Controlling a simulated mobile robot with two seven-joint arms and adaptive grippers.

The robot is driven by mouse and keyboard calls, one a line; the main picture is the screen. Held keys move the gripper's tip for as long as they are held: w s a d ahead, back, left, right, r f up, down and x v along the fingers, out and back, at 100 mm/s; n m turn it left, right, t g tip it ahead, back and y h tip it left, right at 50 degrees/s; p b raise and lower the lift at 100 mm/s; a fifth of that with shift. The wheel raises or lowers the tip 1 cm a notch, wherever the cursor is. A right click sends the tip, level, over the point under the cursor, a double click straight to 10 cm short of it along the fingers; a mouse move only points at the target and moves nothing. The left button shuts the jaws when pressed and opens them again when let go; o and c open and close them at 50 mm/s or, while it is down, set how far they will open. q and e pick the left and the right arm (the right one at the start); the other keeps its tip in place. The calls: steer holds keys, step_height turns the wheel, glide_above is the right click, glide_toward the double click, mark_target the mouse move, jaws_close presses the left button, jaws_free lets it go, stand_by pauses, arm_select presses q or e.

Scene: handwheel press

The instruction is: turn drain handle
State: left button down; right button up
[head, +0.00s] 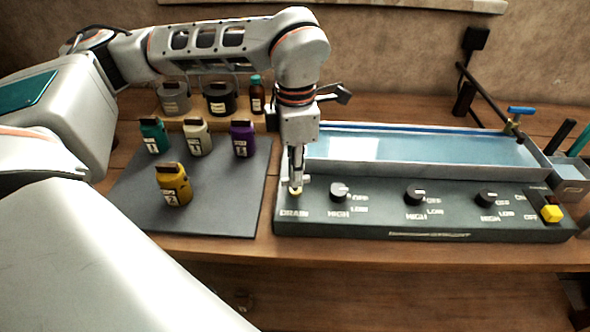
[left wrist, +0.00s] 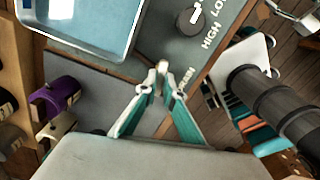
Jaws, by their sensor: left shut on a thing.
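The dark control panel (head: 350,232) runs along the front of a shallow water-filled tray (head: 420,150). The drain handle (head: 296,191) is at the panel's left end, just above the DRAIN label. My left gripper (head: 297,180) points down onto it from above and is shut on it. The handle is mostly hidden by the fingers. In the left wrist view the two fingertips (left wrist: 168,80) meet around a small pale piece next to the panel's edge, partly covering the label. How far the handle is turned cannot be told. My right gripper is not in view.
Several dark knobs, one of them the left HIGH/LOW knob (head: 340,192), stand right of the handle. A yellow button (head: 551,213) is at the panel's right end. A grey mat (head: 225,205) with a yellow bottle (head: 173,185) and other bottles lies to the left.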

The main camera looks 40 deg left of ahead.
arm_select(q)
steer(key=n, duration=0.4)
steer(key=shift+r+n, duration=0.1)
steer(key=shift+n, duration=0.2)
steer(key=n, duration=0.3)
steer(key=shift+n, duration=0.4)
steer(key=n, duration=0.4)
steer(key=shift+n, duration=1.5)
steer(key=shift+w, duration=0.1)
steer(key=c, duration=2.2)
jaws_free()
steer(key=shift+o, duration=0.2)
step_height(320, 180, up, 12)
